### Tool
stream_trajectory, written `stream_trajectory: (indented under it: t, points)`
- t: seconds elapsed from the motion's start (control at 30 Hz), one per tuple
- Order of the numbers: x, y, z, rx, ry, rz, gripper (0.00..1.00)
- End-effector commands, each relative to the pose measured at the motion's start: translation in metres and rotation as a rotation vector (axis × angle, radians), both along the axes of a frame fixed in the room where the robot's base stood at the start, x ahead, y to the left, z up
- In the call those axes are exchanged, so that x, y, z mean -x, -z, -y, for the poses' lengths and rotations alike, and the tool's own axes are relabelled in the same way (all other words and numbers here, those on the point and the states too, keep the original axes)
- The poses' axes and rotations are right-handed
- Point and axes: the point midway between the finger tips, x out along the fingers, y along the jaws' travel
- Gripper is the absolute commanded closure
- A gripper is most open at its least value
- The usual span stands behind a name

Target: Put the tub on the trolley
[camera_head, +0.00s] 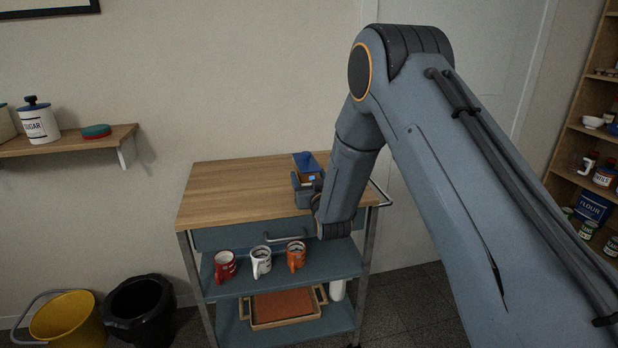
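The trolley (235,188) stands against the wall with a wooden top and blue-grey shelves below. A small tub (306,162) with a blue lid and a brownish body is at the right part of the wooden top. My gripper (308,185) is right at the tub, reaching it from the front. The gripper covers the tub's lower part, so I cannot tell whether the tub touches the top. The fingertips are too small and hidden to show whether they are closed on it.
A red mug (224,267), a white mug (261,262) and an orange mug (296,256) stand on the middle shelf. A tray (282,308) lies on the bottom shelf. The left of the wooden top is clear. A yellow bucket (68,318) and black bin (140,310) stand left.

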Motion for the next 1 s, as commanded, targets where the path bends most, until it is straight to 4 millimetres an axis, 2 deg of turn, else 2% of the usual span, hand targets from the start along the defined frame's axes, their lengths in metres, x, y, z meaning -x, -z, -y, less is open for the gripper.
stream_trajectory:
  t: [0.4, 0.47, 0.57, 0.8, 1.0]
  points:
    - [0.0, -0.005, 0.0, 0.0, 0.0, 0.001, 0.28]
    - [0.006, -0.003, 0.002, 0.0, 0.0, -0.001, 0.28]
    - [0.021, -0.003, 0.006, 0.0, 0.0, -0.001, 0.28]
    - [0.069, -0.003, 0.02, 0.0, 0.0, -0.001, 0.28]
    - [0.1, -0.003, 0.028, 0.0, 0.0, 0.0, 0.28]
